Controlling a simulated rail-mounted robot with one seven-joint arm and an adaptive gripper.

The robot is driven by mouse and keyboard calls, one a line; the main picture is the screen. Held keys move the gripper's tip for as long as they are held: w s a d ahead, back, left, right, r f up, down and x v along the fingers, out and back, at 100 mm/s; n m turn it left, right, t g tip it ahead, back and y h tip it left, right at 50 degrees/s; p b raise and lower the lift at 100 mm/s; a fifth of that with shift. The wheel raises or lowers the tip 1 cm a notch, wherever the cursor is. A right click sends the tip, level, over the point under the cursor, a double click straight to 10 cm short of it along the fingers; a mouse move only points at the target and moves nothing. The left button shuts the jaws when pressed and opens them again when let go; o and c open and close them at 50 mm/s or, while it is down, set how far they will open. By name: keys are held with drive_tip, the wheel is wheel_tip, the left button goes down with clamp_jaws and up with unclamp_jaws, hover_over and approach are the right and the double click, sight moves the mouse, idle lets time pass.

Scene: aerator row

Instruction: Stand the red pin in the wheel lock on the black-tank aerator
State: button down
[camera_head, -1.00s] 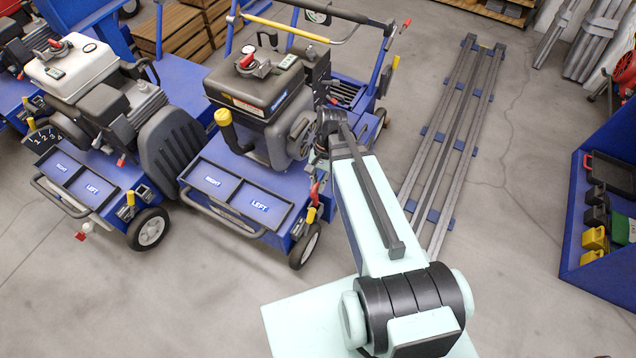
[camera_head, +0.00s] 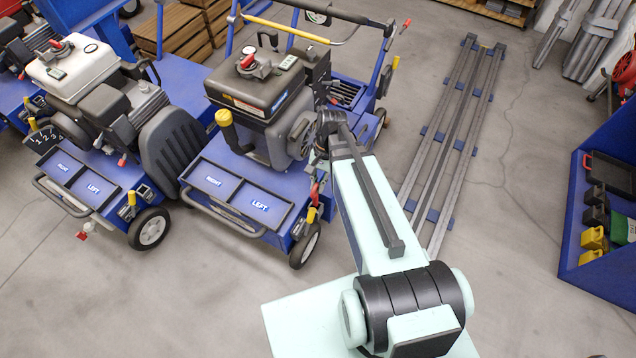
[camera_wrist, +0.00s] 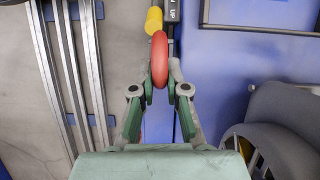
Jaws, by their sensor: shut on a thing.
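The black-tank aerator (camera_head: 262,92) stands left of my arm, with LEFT and RIGHT trays on its blue front deck. In the wrist view my gripper (camera_wrist: 160,82) is shut on the red pin (camera_wrist: 160,58), whose rounded red end shows upright between the fingertips. The pin's lower part is hidden by the fingers. A yellow knob (camera_wrist: 153,20) sits just beyond the pin, beside a dark plate marked UP (camera_wrist: 172,12). In the head view the red pin (camera_head: 314,194) shows small at the aerator's front right corner, above the wheel (camera_head: 305,247). I cannot tell whether it touches the lock.
A white-tank aerator (camera_head: 75,65) stands to the left. Long grey rails (camera_head: 455,130) lie on the floor to the right. A blue bin (camera_head: 572,225) with yellow and black items is at the far right. The floor in front of the aerators is clear.

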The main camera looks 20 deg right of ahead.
drive_tip(key=shift+f+b, duration=0.8)
drive_tip(key=shift+f, duration=1.45)
drive_tip(key=shift+f, duration=0.35)
drive_tip(key=shift+f, duration=0.1)
drive_tip(key=c, duration=1.1)
unclamp_jaws()
